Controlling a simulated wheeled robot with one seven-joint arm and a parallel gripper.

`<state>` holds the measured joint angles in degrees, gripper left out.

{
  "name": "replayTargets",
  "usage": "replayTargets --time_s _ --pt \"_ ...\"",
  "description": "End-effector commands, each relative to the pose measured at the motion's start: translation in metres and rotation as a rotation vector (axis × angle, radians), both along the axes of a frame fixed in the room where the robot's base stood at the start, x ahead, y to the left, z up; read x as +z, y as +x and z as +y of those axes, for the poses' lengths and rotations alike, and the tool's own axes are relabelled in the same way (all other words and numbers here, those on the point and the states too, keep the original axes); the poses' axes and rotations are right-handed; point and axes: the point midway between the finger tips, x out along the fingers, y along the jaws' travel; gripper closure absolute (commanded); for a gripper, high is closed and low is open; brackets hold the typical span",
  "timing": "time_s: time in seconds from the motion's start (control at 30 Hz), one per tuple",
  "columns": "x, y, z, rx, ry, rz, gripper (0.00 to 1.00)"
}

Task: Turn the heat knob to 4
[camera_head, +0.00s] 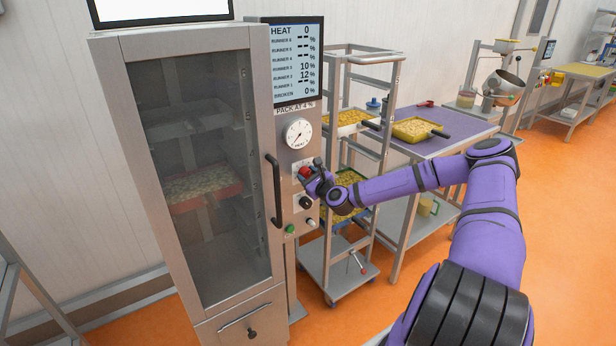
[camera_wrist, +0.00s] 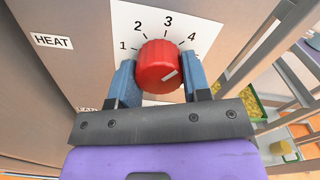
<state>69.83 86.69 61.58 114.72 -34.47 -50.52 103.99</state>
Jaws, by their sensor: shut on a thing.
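The red heat knob (camera_wrist: 158,62) sits on a white dial plate (camera_wrist: 135,22) marked 1, 2, 3 and 4, with a HEAT label (camera_wrist: 52,41) to its left. My gripper (camera_wrist: 160,80) is shut on the knob, one blue finger on each side. A short white mark on the knob's face slants toward its right side; the exact setting is unclear. In the head view, the red knob (camera_head: 304,172) is on the cabinet's control panel and my gripper (camera_head: 311,181) reaches it from the right. The screen (camera_head: 297,62) above reads HEAT 0.
A round gauge (camera_head: 298,133) is above the knob; a black knob (camera_head: 306,203) and a green button (camera_head: 290,229) are below. The cabinet's black door handle (camera_head: 274,190) is close on the left. A tray rack (camera_head: 397,58) stands close on the right, beside my forearm.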

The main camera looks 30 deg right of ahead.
Motion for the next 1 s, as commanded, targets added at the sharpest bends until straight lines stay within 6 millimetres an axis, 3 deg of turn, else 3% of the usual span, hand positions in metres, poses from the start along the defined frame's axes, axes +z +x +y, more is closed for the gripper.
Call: replayTargets --time_s 0.3,0.77,0.8,0.9,1.0 --pt "-0.0011 -0.0006 0.0006 0.000 0.095 0.005 0.80" --pt "-0.0012 -0.0004 0.0007 0.001 0.106 0.006 0.80" --pt "-0.0012 -0.0004 0.0007 0.001 0.106 0.006 0.52" --pt "-0.0010 -0.0004 0.0006 0.000 0.105 0.006 0.31" --pt "-0.0007 -0.0002 0.0005 0.001 0.105 0.005 0.31"
